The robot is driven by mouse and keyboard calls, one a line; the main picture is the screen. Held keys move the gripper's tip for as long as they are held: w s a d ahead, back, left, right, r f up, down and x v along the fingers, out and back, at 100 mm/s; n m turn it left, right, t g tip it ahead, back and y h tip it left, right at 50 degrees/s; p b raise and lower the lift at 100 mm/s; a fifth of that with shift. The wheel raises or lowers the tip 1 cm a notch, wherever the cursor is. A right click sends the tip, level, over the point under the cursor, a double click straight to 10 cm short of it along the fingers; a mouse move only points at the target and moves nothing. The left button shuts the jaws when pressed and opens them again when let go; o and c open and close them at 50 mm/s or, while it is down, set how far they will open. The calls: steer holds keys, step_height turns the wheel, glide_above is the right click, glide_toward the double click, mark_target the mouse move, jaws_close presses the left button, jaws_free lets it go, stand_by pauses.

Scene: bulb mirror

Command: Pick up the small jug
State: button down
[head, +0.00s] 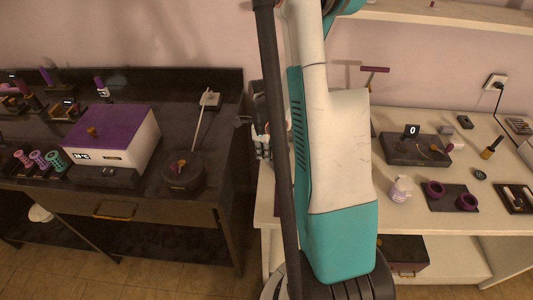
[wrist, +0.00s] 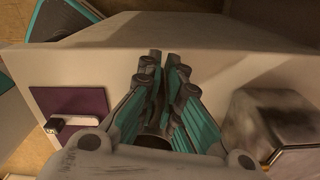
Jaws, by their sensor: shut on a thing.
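In the wrist view my gripper (wrist: 166,62) has its teal and dark fingers drawn close together. It is shut on a dark thing (wrist: 153,143) that shows only in part, low between the fingers; I take it to be the small jug, but its shape is mostly hidden. The fingers point over a pale surface. In the head view my white and teal arm and a dark column of mine fill the middle, and the gripper's hold on the jug cannot be made out there.
In the wrist view a shiny metal block (wrist: 268,122) stands close on the right and a purple panel (wrist: 75,112) lies left. In the head view, a white table (head: 414,211) at right holds a small white bottle (head: 400,188) and a dark display device (head: 416,150). A dark counter (head: 222,128) stands left.

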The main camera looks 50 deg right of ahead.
step_height(320, 180, up, 20)
steer(key=p, duration=0.6)
steer(key=shift+f, duration=0.15)
stand_by(0.6)
steer(key=shift+p, duration=0.3)
steer(key=shift+d, duration=0.1)
stand_by(1.6)
